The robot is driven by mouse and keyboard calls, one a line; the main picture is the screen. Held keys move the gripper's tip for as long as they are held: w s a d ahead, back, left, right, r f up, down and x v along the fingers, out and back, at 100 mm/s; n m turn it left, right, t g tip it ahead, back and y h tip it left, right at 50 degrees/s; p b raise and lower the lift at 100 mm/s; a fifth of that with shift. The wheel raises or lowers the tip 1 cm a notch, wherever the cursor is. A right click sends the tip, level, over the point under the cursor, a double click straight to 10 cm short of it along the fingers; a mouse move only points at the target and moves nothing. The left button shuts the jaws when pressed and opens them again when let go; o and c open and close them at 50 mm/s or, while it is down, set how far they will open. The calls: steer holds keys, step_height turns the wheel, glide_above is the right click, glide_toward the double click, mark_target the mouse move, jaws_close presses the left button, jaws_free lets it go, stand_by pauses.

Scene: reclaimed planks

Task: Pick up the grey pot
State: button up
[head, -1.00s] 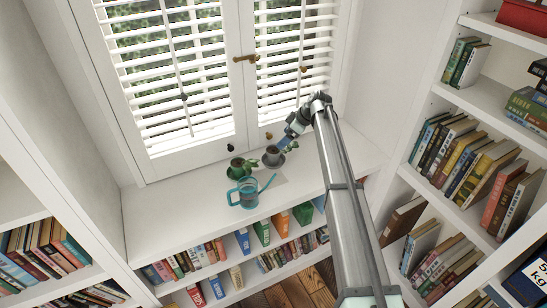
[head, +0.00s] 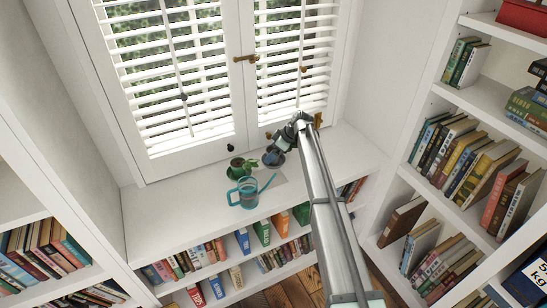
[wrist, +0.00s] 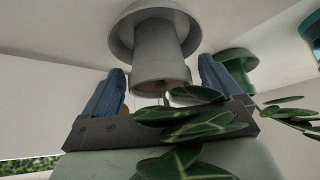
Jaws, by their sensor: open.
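The grey pot (wrist: 160,55) shows upside down in the wrist view, on a wider grey saucer (wrist: 122,40). My gripper (wrist: 160,70) is open, with its two blue fingers on either side of the pot's rim end. I cannot tell whether either finger touches the pot. In the head view my gripper (head: 272,156) is down at the pot on the white sill, and hides most of it.
A green pot (head: 240,169) stands close to the left of the grey pot. A teal watering can (head: 246,194) is in front of it. Green leaves (wrist: 195,125) cross my gripper in the wrist view. The white sill (head: 165,220) is clear at left.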

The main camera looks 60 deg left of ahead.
mark_target(269, 149)
steer(key=c, duration=1.4)
steer(key=shift+r, duration=6.55)
steer(key=shift+c, duration=0.2)
steer(key=shift+f, duration=0.15)
step_height(269, 149, down, 9)
steer(key=shift+f+m+t+y, duration=0.1)
steer(key=shift+m+t+y, duration=0.3)
steer(key=shift+m, duration=0.6)
steer(key=shift+f, duration=1.45)
